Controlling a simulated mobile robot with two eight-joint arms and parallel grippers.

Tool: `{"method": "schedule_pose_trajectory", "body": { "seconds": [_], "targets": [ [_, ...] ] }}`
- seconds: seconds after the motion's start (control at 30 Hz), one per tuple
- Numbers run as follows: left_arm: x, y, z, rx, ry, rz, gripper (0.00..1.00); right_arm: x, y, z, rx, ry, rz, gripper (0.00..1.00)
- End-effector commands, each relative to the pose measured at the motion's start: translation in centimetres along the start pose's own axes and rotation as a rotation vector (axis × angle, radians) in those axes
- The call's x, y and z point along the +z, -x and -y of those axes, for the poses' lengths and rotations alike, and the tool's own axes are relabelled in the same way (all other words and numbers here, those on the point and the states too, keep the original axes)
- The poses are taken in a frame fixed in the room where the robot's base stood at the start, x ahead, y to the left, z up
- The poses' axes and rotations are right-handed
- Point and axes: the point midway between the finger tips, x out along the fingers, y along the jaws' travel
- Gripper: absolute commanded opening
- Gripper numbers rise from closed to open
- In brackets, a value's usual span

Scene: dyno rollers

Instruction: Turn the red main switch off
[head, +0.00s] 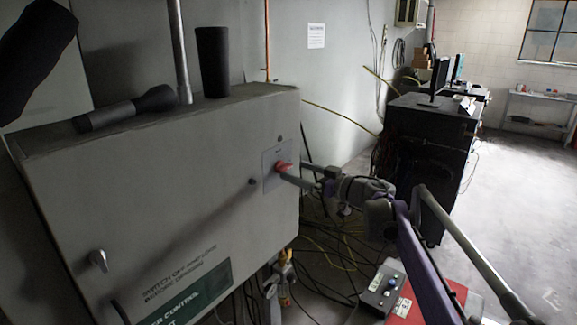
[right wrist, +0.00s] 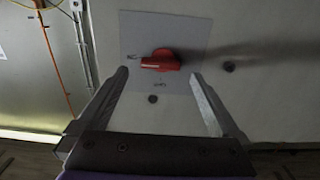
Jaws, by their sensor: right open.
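The red main switch (head: 284,167) sits on a light square plate on the right part of the grey cabinet front (head: 190,200). In the right wrist view the switch (right wrist: 161,60) lies lengthwise left to right on its plate (right wrist: 190,30), with small marks to its left and below, too blurred to read. My right gripper (head: 299,178) is at the switch in the head view. In the right wrist view my right gripper (right wrist: 160,76) is open, its fingers either side of and just below the switch; contact cannot be told.
A flashlight (head: 125,108) and a dark cylinder (head: 212,62) stand or lie on the cabinet top. A small grey control box (head: 384,288) and cables are low at right. A black cabinet with a monitor (head: 439,78) stands behind. Floor at far right is clear.

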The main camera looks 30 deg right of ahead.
Motion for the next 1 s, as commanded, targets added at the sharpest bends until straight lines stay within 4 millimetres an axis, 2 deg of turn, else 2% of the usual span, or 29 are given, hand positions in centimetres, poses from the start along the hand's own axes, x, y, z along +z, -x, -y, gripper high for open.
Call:
{"method": "schedule_pose_trajectory", "body": {
  "seconds": [0.03, 0.2, 0.6, 1.0],
  "targets": [
    [-0.3, 0.3, 0.0, 0.0, 0.0, -0.003, 0.5, -0.2, -1.0, 0.1, -0.004, 0.001, -0.002, 1.0],
    [-0.8, 0.7, 0.0, 0.0, 0.0, -0.007, 0.5, -0.2, -3.0, 0.0, -0.001, 0.001, -0.001, 1.0],
    [-0.8, 0.7, 0.0, 0.0, 0.0, -0.007, 0.5, 0.0, -3.7, 0.0, 0.0, 0.001, 0.0, 1.0],
    [-0.8, 0.7, 0.0, 0.0, 0.0, -0.008, 0.5, 0.0, -3.7, 0.0, 0.0, 0.001, -0.001, 0.28]
  ]
}}
